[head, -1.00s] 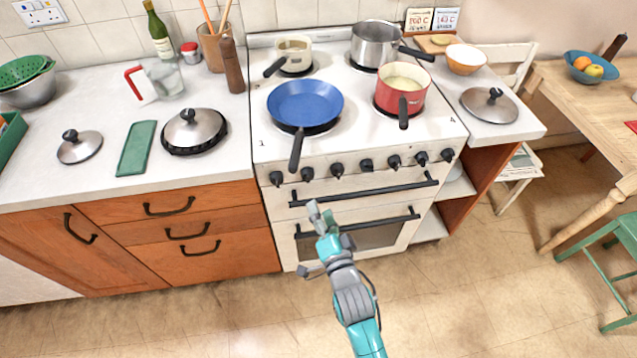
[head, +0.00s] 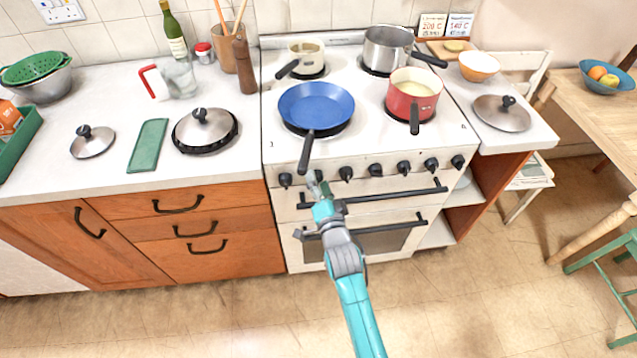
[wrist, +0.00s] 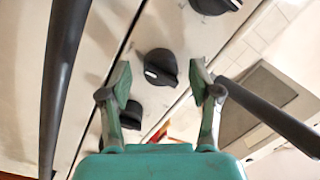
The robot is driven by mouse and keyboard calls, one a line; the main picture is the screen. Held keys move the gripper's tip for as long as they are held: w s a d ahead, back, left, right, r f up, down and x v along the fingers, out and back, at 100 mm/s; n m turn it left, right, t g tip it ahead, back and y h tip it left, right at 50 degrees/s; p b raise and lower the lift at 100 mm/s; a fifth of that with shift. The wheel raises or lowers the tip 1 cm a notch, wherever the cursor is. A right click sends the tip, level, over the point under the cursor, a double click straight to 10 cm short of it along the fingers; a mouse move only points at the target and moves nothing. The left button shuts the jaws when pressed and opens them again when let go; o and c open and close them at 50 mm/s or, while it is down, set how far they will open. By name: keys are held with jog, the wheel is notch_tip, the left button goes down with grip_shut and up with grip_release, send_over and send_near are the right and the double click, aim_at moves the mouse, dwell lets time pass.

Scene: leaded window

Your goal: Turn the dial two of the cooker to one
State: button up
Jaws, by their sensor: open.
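The cooker (head: 290,212) is white, with a row of several black dials on its front. The second dial from the left (head: 320,174) is partly hidden behind my gripper (head: 318,184) in the head view. In the wrist view a black dial (wrist: 160,68) with a white mark on its left side lies ahead, between the lines of the two fingertips. My gripper (wrist: 160,82) is open and empty, its fingers spread either side of that dial. I cannot tell whether they touch it. Another dial (wrist: 131,114) is lower left, and one (wrist: 215,4) is at the top.
A blue frying pan (head: 316,104) sits on the hob, its handle (head: 305,155) jutting over the front edge close to my gripper. The upper oven handle (head: 380,197) runs just below the dials. A red saucepan (head: 413,92) stands to the right. The floor in front is clear.

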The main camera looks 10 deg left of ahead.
jog(key=shift+c, duration=0.2)
jog(key=c, duration=1.1)
jog(key=shift+n, duration=0.3)
jog(key=n+h, duration=0.1)
jog(key=n, duration=0.6)
jog(key=n+h, duration=0.1)
jog(key=n, duration=0.6)
jog(key=n+h, duration=0.1)
jog(key=n, duration=0.6)
jog(key=shift+a+r, duration=0.15)
jog(key=shift+n, duration=0.3)
